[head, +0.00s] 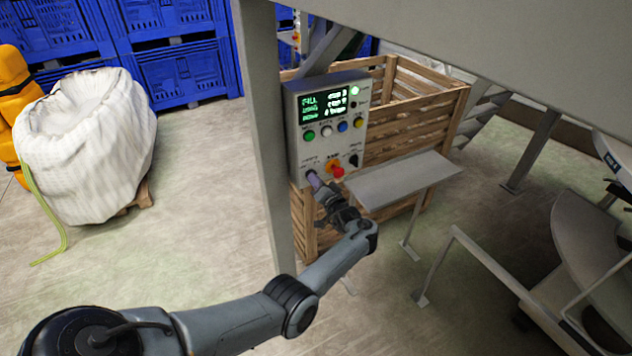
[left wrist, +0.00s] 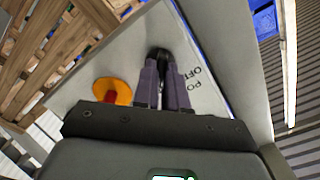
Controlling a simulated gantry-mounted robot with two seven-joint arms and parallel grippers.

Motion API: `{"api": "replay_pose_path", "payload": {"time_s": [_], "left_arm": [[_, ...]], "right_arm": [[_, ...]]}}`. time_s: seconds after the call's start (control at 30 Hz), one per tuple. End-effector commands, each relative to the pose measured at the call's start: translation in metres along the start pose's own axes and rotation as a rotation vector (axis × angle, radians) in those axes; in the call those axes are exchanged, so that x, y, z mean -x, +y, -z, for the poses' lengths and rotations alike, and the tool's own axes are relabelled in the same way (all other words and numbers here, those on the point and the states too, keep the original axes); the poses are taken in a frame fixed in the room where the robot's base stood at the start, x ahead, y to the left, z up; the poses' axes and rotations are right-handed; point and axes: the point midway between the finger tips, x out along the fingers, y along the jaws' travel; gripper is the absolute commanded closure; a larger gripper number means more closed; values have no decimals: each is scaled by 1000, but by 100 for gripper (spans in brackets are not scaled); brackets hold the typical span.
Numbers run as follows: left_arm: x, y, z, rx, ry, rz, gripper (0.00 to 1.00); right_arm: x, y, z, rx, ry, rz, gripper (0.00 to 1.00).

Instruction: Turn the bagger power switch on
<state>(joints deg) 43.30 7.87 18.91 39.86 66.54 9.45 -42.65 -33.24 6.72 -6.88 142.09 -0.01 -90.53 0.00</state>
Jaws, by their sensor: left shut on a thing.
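The grey control panel (head: 296,110) is mounted beside a grey post, with a lit display (head: 323,104) and a glowing green lamp (head: 354,90). My left gripper (head: 313,180) is at the panel's lower left corner. In the left wrist view its fingers are shut on the black knob of the power switch (left wrist: 158,52). The printed letters "PO" and "OFF" show beside the knob; the rest of the label is hidden. The knob's exact angle is hard to tell behind the fingers. My right gripper is in neither view.
A red emergency stop (head: 337,171) on a yellow base sits close right of the gripper. Another black selector (head: 354,160) and several coloured buttons are above. A small grey shelf (head: 403,180) juts out at right. A wooden crate (head: 410,125) stands behind.

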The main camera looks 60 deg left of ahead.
Motion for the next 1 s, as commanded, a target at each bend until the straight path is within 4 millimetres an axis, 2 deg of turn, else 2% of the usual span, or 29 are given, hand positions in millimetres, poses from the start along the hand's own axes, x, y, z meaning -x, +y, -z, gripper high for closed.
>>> {"api": "replay_pose_path", "payload": {"time_s": [0.03,0.2,0.47,0.63,0.77,1.0], "left_arm": [[0,0,0,-2,1,0,87],[0,0,0,-1,0,0,63],[0,0,0,0,0,0,63],[9,0,0,0,1,-1,63],[27,0,0,0,0,-2,63],[69,1,0,0,1,-2,63]], "right_arm": [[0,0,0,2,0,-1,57],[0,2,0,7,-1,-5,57],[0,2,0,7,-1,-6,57],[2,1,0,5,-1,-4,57],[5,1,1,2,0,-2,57],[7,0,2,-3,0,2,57]]}}
